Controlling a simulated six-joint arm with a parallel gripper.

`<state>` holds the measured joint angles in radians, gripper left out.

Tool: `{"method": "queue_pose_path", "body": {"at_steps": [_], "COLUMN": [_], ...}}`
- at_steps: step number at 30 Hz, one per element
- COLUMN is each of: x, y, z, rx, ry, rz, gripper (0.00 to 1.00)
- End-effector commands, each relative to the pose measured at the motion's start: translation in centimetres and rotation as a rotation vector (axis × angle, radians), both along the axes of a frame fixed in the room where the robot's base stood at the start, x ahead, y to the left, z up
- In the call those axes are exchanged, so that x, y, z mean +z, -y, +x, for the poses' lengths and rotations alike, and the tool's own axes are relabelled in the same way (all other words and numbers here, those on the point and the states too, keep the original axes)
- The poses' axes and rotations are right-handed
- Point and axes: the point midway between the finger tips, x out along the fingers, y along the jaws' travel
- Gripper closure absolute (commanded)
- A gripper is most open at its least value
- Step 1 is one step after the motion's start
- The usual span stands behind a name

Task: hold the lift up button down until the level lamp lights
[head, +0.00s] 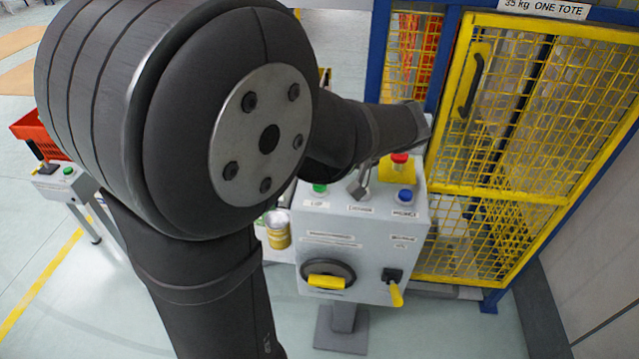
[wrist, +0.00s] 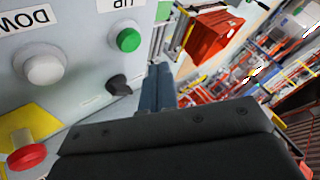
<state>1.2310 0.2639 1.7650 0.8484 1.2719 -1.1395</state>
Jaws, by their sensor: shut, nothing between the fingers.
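The green up button (head: 320,188) sits on the sloped top of a grey control box (head: 318,240). It shows clearly in the wrist view (wrist: 129,40), beside its UP label, with nothing touching it. A white button (wrist: 43,68) by the DOWN label is beside it. My gripper (wrist: 157,72) is shut and empty; its blue-grey fingertips appear at the box edge, to the side of the green button. Their height is unclear. In the head view my arm hides the gripper. A blue round cap (head: 405,195) is at the box's right; I cannot tell whether it is a lamp. No lit lamp shows.
A red emergency stop (head: 399,158) on yellow stands behind the buttons. A black knob (wrist: 120,85) is near the green button. A yellow handle (head: 327,281) and lever (head: 397,295) are on the box front. A yellow mesh gate (head: 545,120) stands right; a red tote (wrist: 215,35) lies beyond.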

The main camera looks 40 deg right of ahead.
Motion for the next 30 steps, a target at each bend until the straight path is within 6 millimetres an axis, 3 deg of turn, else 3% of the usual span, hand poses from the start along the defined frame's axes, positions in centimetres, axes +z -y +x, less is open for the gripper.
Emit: {"method": "queue_pose_path", "body": {"at_steps": [10, 22, 29, 30], "x": [2.5, 2.3, 0.1, 1.0], "y": [0.0, 0.0, 0.0, 0.1], "z": [0.0, 0.0, 0.0, 0.0], "rx": [-0.002, -0.001, -0.001, -0.001], "ry": [0.000, 0.000, -0.002, 0.001], "rz": [0.000, 0.002, 0.004, -0.003], "gripper": [1.00, 1.00, 1.00, 1.00]}}
